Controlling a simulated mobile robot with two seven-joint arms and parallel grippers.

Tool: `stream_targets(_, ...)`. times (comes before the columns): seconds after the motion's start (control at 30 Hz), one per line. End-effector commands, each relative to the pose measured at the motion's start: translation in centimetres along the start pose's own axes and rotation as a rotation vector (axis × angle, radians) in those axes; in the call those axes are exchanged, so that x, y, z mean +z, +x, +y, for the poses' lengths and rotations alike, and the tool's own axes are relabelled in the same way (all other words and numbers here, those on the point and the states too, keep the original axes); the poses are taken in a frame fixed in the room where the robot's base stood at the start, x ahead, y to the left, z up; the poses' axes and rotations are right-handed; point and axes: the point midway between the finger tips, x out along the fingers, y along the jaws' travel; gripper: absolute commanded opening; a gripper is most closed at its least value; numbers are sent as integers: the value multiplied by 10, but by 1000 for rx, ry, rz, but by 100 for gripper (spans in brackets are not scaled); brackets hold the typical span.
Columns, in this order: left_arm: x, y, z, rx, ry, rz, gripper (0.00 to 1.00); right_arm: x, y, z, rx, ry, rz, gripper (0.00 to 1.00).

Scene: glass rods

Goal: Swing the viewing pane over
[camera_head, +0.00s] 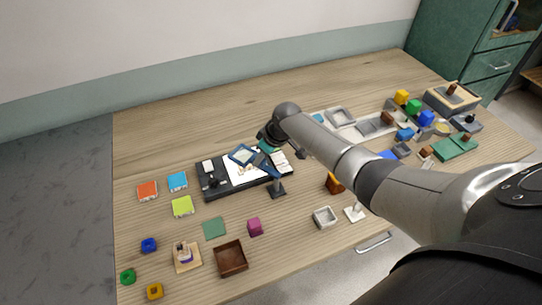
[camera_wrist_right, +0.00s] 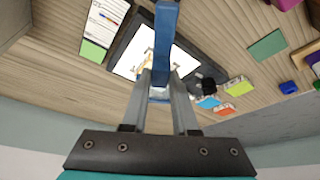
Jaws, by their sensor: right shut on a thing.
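The viewing pane (camera_head: 241,154) is a blue-framed pane above a black board (camera_head: 214,191) with a white lit panel and small pale pieces. A blue arm links it to a dark stand (camera_head: 278,192) at the board's right front. My right gripper (camera_wrist_right: 160,88) is shut on the blue frame, which runs up the middle of the right wrist view. In the head view its fingers are mostly hidden behind my wrist. The white panel (camera_wrist_right: 130,55) lies beyond the fingers in the right wrist view. My left gripper is not in view.
Red (camera_head: 147,190), blue (camera_head: 178,181) and lime (camera_head: 182,206) tiles lie left of the board. A magenta cube (camera_head: 255,227), a green mat (camera_head: 215,228) and a brown box (camera_head: 231,258) are in front. Grey trays and coloured blocks crowd the right. The back left wood is clear.

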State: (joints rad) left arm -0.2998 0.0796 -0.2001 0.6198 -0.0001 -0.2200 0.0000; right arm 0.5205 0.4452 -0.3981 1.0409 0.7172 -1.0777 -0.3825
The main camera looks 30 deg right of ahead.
Motion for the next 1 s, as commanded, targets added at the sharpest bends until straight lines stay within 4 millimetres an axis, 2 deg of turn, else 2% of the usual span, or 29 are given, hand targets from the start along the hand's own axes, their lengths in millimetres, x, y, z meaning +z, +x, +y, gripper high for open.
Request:
stream_targets(0.2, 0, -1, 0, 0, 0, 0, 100, -9, 2, -5, 10, 18, 5, 0)
stream_targets(0.6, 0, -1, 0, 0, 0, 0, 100, -10, 2, -5, 11, 19, 5, 0)
stream_targets(0.63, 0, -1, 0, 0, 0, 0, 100, -10, 2, -5, 11, 19, 5, 29)
stream_targets(0.87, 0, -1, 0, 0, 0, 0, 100, -9, 3, -5, 10, 19, 2, 55)
stream_targets(1.0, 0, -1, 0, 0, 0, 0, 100, -8, 3, -5, 10, 19, 1, 57)
